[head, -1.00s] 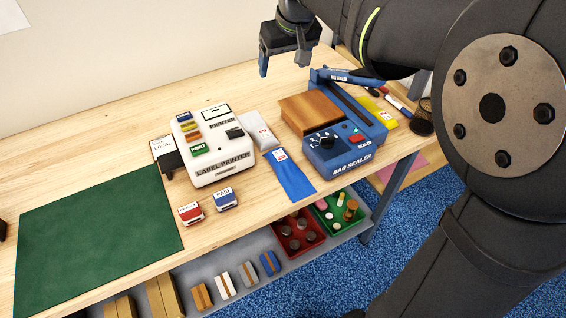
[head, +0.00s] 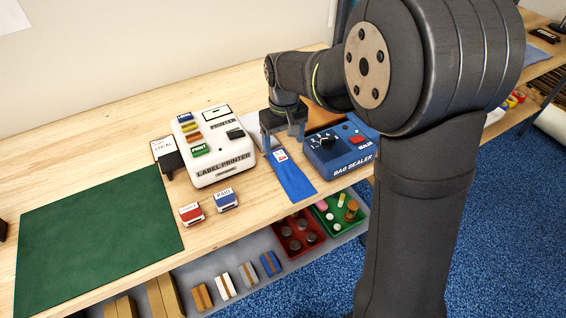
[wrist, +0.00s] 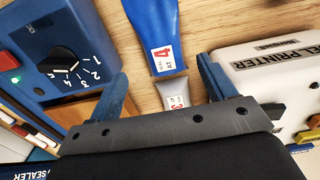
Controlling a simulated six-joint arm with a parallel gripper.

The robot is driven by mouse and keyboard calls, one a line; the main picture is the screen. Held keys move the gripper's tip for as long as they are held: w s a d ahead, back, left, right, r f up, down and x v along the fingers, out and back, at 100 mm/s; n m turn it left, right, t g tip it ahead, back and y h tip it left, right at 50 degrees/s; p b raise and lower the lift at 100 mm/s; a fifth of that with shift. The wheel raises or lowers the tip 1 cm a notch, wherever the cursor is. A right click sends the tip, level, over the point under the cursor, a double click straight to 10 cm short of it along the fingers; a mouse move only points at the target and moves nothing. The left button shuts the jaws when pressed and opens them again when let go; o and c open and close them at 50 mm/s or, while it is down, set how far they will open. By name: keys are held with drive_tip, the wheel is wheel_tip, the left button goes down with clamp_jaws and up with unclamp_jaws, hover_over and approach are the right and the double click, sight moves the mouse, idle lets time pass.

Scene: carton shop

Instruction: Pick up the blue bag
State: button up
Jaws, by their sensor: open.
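The blue bag (head: 290,177) lies flat on the wooden table between the label printer and the bag sealer, with a white label at its far end. My gripper (head: 284,137) is over the far end of the bag, fingers pointing down. In the wrist view the blue bag (wrist: 153,30) shows beyond and between the open fingers of my gripper (wrist: 160,85), with its label reading 4. A grey bag (wrist: 175,93) with a label lies just behind it, partly hidden by my gripper. Nothing is between the fingers that I can see being held.
The label printer (head: 212,150) stands left of the bag and the blue bag sealer (head: 340,152) right of it, both close. Two small stamps (head: 226,199) sit in front of the printer. A green mat (head: 95,235) covers the left. Red and green trays (head: 300,236) are on the shelf below.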

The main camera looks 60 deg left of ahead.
sight(283, 160)
drive_tip(key=shift+s+f, duration=0.15)
drive_tip(key=shift+f, duration=3.35)
drive_tip(key=c, duration=1.1)
drive_tip(key=shift+r, duration=0.1)
